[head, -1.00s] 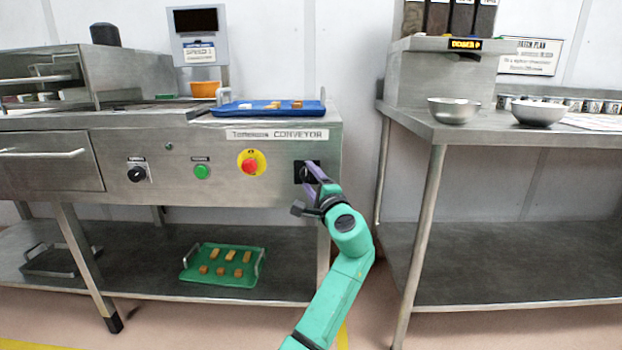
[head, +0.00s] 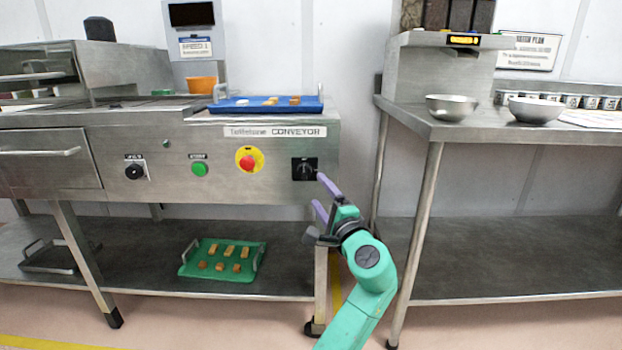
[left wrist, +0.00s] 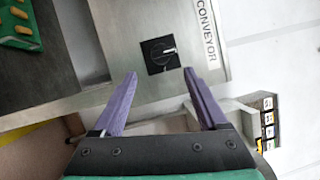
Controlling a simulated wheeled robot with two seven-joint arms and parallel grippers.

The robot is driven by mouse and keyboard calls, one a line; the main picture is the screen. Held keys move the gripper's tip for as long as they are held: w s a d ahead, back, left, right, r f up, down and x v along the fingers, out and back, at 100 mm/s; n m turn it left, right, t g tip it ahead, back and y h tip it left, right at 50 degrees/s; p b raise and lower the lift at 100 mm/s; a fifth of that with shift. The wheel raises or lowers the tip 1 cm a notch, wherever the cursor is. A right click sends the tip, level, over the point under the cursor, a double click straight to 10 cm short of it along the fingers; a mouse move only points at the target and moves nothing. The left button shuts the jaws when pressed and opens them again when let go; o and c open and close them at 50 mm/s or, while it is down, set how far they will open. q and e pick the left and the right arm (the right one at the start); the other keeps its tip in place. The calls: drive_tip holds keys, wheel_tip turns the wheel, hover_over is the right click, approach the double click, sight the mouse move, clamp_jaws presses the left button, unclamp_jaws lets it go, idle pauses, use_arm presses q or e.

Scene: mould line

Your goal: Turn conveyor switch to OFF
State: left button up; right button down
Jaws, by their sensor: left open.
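The conveyor switch (head: 305,169) is a dark rotary knob on a square black plate, at the right end of the steel machine's front panel. My left gripper (head: 319,190) has two purple fingers. It is open and empty, just below and right of the switch in the head view and apart from it. In the left wrist view the switch lies beyond the gap between the fingertips (left wrist: 159,73). My right gripper is out of view.
Left of the switch are a red button on yellow (head: 249,160), a green button (head: 200,169) and a black knob (head: 135,171). A blue tray (head: 240,107) stands above, a green tray (head: 222,274) below. A steel table (head: 465,130) stands right.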

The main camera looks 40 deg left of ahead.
use_arm(q)
drive_tip(key=v, duration=0.6)
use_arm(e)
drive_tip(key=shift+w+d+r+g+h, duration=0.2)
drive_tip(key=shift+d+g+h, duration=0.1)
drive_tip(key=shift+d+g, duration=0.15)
